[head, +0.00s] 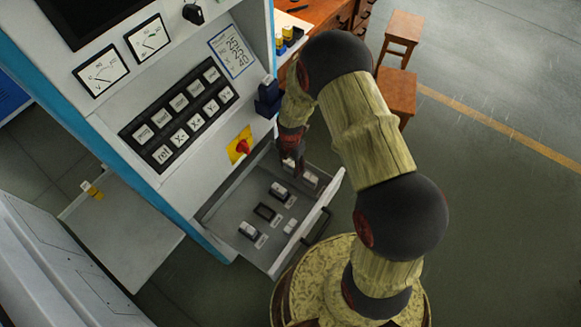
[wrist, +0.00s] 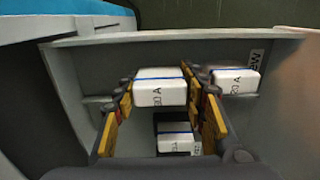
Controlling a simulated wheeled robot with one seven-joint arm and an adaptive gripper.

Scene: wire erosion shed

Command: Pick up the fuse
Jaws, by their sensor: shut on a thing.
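My gripper (head: 291,163) reaches down into the open drawer (head: 238,246) below the control panel. In the wrist view its yellow-padded fingers are shut on a white fuse (wrist: 160,92) with a blue stripe and an "A" rating mark. Another similar fuse (wrist: 236,83) stands just right of the right finger, and one more fuse (wrist: 176,143) shows lower between the fingers. In the head view, a fuse (head: 278,190) and another fuse (head: 249,230) sit in the drawer. Whether the held fuse is clear of the drawer floor cannot be told.
An empty black holder (head: 266,212) and a small white piece (head: 290,226) are in the drawer. The drawer's walls stand close around the gripper. A red knob on a yellow plate (head: 241,147) and a dark blue block (head: 268,97) are above. Stools (head: 396,92) stand behind.

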